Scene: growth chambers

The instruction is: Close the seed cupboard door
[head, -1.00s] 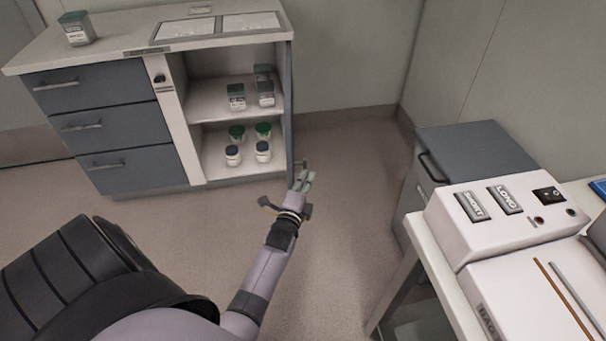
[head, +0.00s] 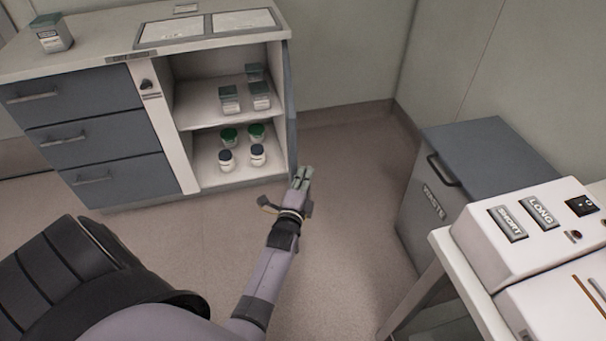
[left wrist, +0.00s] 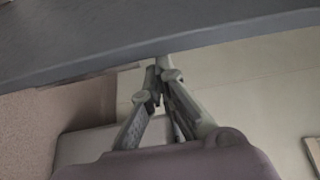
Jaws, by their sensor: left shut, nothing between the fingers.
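The seed cupboard (head: 163,128) is open, and its shelves show. Its blue-grey door (head: 291,112) stands swung out at the right side of the opening, seen almost edge-on. My left gripper (head: 301,177) is shut and empty, close to the lower front end of the door. In the left wrist view, the shut fingers (left wrist: 159,84) point toward a blue-grey panel (left wrist: 150,38), which looks like the door. I cannot tell whether the fingertips touch it. The door handle is not clear in the head view now. My right gripper is not in view.
Jars (head: 257,155) and small containers (head: 229,100) stand on the cupboard shelves. Drawers (head: 105,140) are shut on the left. A waste bin (head: 487,160) and a bench with a white device (head: 530,225) stand on the right. The floor (head: 345,190) between is clear.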

